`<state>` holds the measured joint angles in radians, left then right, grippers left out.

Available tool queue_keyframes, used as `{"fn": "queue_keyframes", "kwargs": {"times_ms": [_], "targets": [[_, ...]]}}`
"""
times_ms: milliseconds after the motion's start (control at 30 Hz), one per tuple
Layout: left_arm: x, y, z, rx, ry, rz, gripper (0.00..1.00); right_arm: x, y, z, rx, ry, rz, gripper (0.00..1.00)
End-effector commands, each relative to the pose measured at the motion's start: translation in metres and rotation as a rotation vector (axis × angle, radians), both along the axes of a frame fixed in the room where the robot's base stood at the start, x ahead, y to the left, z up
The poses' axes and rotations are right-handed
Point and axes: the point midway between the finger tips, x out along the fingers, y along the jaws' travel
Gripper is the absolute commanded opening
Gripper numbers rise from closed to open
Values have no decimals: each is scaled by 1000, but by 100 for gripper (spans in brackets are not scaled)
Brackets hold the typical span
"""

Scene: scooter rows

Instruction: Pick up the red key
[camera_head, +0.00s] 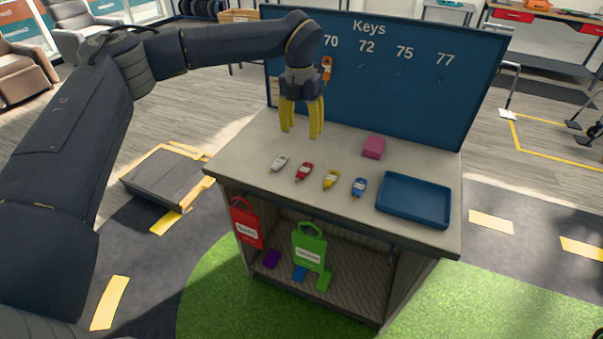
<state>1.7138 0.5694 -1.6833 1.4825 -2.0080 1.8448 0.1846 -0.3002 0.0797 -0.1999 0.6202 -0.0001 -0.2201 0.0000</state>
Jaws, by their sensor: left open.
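The red key (304,172) lies on the grey counter top (240,160), in a row of keys near the front edge. A white key (280,163) lies to its left; a yellow key (331,180) and a blue key (359,187) lie to its right. My left gripper (301,134) points down with yellow fingers apart and nothing between them. It is above the counter, behind the red key in the picture and apart from it. My right gripper is not in view.
A blue tray (413,222) and a pink block (374,147) are on the counter's right. A blue key board (420,95) with numbered hooks stands behind; an orange key (326,68) hangs under 70. Red (246,224) and green (309,248) tags hang at the counter's front.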

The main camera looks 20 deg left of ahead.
Motion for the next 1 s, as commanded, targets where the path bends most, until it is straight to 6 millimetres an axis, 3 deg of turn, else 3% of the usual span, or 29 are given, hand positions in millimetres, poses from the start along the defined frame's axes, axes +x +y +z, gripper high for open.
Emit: {"fn": "queue_keyframes", "kwargs": {"times_ms": [167, 700, 1000], "targets": [[-1, 7, -12, 37, -3, 10, 51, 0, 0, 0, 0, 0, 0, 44], [-2, 6, -103, 33, -1, 10, 51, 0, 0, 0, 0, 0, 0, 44], [-1, 6, -121, 33, -3, 9, 51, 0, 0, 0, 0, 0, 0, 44]]}}
